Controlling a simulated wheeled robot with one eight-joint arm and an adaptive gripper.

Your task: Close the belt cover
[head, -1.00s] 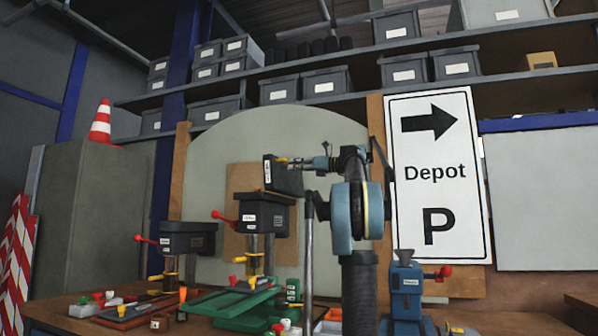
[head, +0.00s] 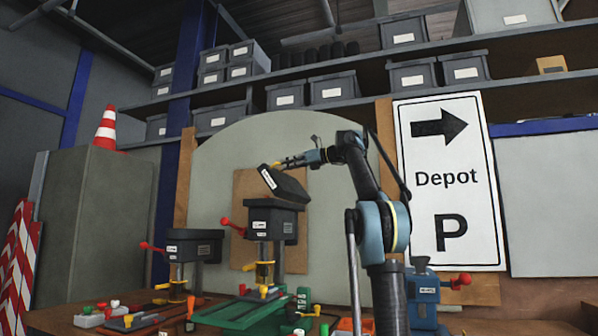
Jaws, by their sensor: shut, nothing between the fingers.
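The green-based drill press (head: 270,222) stands on the workbench, with a dark head and a red-knobbed handle. Its dark belt cover (head: 288,184) is hinged up above the head, tilted with a visible gap beneath. A white label shows on its left end. My arm reaches in from the right, and my gripper (head: 277,164) is at the upper edge of the cover. The gripper looks shut, with nothing seen between its fingers. It seems to touch the cover, but exact contact is too small to tell.
A second drill press (head: 190,245) stands to the left with its cover down. A blue machine (head: 424,290) stands right of my arm. Small coloured parts lie on the bench (head: 60,318). A Depot sign (head: 450,180) and shelves with grey bins are behind.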

